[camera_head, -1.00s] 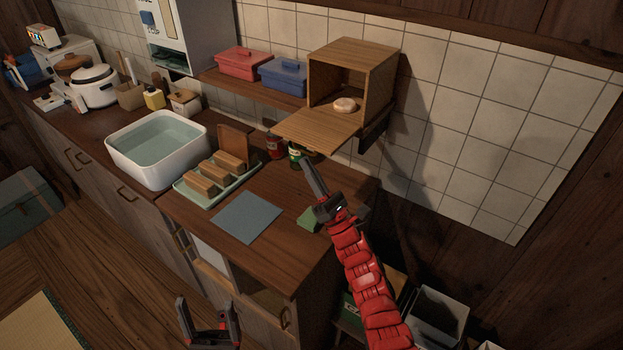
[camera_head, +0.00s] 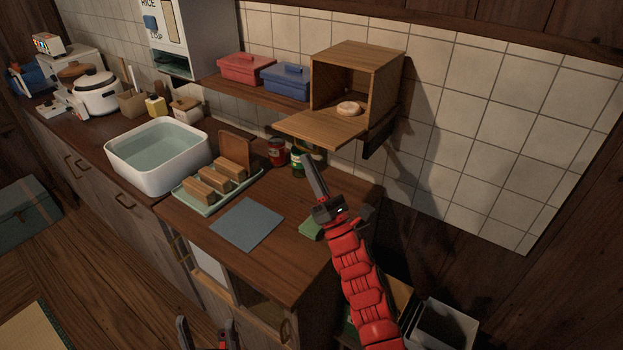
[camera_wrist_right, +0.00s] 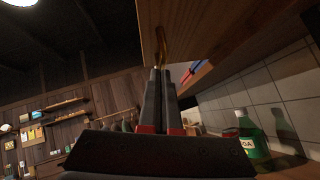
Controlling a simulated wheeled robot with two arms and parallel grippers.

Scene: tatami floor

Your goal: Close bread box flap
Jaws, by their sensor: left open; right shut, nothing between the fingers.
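The wooden bread box (camera_head: 374,75) is mounted on the tiled wall, with a round bread roll (camera_head: 348,108) inside near its front. Its flap (camera_head: 322,128) is open and lies level, sticking out toward me. My right gripper (camera_head: 309,162) is shut and empty, just below the flap's near edge; I cannot tell whether it touches. In the right wrist view the shut fingers (camera_wrist_right: 160,80) point up toward the underside of a wooden panel (camera_wrist_right: 205,35). My left gripper (camera_head: 206,330) is open and empty at the bottom edge, partly cut off.
A red box (camera_head: 245,68) and a blue box (camera_head: 286,80) stand on the shelf left of the bread box. Below are jars (camera_head: 277,151), a tray of loaves (camera_head: 205,200), a blue mat (camera_head: 247,223) and a white basin (camera_head: 155,180).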

